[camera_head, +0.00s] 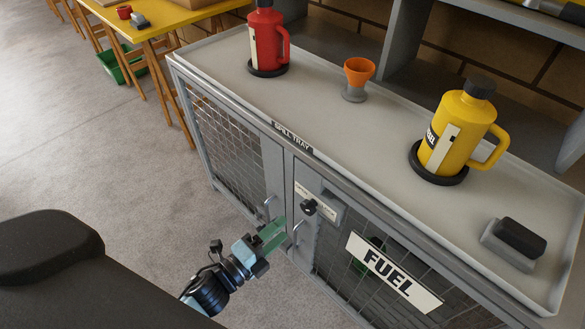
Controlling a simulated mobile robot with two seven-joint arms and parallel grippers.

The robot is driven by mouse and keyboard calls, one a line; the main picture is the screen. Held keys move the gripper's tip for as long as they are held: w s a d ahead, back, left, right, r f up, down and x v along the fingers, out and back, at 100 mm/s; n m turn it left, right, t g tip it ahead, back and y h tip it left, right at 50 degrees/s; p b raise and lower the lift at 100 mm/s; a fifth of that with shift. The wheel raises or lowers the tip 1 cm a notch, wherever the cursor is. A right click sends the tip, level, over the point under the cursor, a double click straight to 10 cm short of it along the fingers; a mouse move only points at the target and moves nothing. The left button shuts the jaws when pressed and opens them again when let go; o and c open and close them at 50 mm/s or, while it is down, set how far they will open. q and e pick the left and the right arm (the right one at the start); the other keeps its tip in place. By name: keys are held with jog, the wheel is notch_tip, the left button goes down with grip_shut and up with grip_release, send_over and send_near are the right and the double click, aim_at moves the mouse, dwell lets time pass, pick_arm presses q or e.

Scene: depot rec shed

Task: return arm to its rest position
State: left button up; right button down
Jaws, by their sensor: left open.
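My left gripper (272,236) is open in front of the grey mesh-door cabinet (272,172). Its greenish fingertips are close to the door handles (296,233) and below a dark knob or lock (309,207). I cannot tell whether the fingers touch a handle. Nothing shows between the fingers. The cabinet doors look shut. My right gripper is not in view.
The spill tray (225,62) on top holds a red can (265,40), an orange funnel (358,72), a yellow can (455,130) and a dark block (520,238). A yellow table (165,15) stands back left, with a green crate (118,65) beneath. The floor at left is clear.

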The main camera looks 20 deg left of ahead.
pick_arm(q)
jog(key=s+f+n+g+y, duration=0.1)
jog(key=s+f+n+g, duration=0.3)
jog(key=s+n, duration=0.5)
jog(key=s+f+n+g+y, duration=0.25)
jog(key=s+n, duration=0.25)
jog(key=s, duration=0.9)
jog(key=s+f+n+g+y, duration=0.1)
jog(key=s+f+n+g, duration=0.4)
jog(key=s, duration=0.6)
jog(key=w+r+t+p, duration=0.1)
jog(key=w+r+p, duration=0.2)
jog(key=r+p, duration=0.6)
jog(key=w+a+r+n+t+p, duration=0.1)
jog(key=w+r+t+p, duration=0.1)
jog(key=r+p, duration=0.8)
jog(key=shift+w+a+r+p, duration=0.15)
jog(key=shift+w+r+p, duration=0.25)
jog(key=shift+w, duration=0.3)
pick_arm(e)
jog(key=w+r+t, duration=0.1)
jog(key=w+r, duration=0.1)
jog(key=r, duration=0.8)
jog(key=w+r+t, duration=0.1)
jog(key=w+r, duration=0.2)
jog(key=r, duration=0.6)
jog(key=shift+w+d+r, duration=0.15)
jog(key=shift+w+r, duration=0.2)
